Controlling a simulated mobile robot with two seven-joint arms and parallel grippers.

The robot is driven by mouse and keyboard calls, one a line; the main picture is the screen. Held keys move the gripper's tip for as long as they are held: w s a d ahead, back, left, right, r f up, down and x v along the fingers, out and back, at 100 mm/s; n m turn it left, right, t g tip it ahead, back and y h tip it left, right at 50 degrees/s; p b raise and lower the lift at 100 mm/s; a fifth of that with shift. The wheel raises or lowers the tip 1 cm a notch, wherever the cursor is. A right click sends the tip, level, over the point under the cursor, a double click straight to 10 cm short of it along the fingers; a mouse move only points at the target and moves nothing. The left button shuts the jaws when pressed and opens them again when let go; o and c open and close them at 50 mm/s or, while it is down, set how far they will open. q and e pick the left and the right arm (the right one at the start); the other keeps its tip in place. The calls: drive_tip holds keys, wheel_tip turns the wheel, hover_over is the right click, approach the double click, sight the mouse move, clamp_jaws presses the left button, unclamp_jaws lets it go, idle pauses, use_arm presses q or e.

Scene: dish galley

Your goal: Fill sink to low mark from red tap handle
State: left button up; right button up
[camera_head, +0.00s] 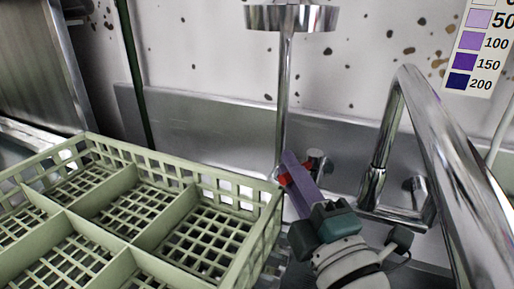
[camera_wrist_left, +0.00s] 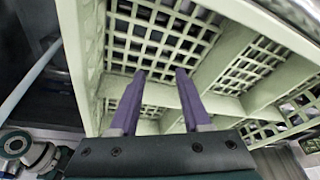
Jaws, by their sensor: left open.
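The red tap handle (camera_head: 284,178) sits low at the back wall, next to a chrome tap fitting (camera_head: 316,160). My right gripper (camera_head: 297,178) is at the red handle, its purple finger in front of it with red showing on both sides. I cannot tell whether its jaws are open or closed on the handle. My left gripper (camera_wrist_left: 160,80) is open and empty in the left wrist view, its fingertips near the green rack's lattice. It does not show in the head view. The sink's inside, water and low mark are not visible.
A pale green compartment rack (camera_head: 130,175) fills the lower left; it also shows in the left wrist view (camera_wrist_left: 85,60). A large chrome spout (camera_head: 440,150) arches at the right. A chrome vertical pipe (camera_head: 283,100) stands behind the handle. A purple colour chart (camera_head: 478,42) hangs upper right.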

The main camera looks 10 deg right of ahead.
drive_tip(key=o, duration=0.4)
drive_tip(key=shift+s, duration=0.1)
drive_tip(key=v, duration=0.9)
drive_tip(key=shift+s+f+p, duration=0.1)
drive_tip(key=shift+s+p, duration=0.2)
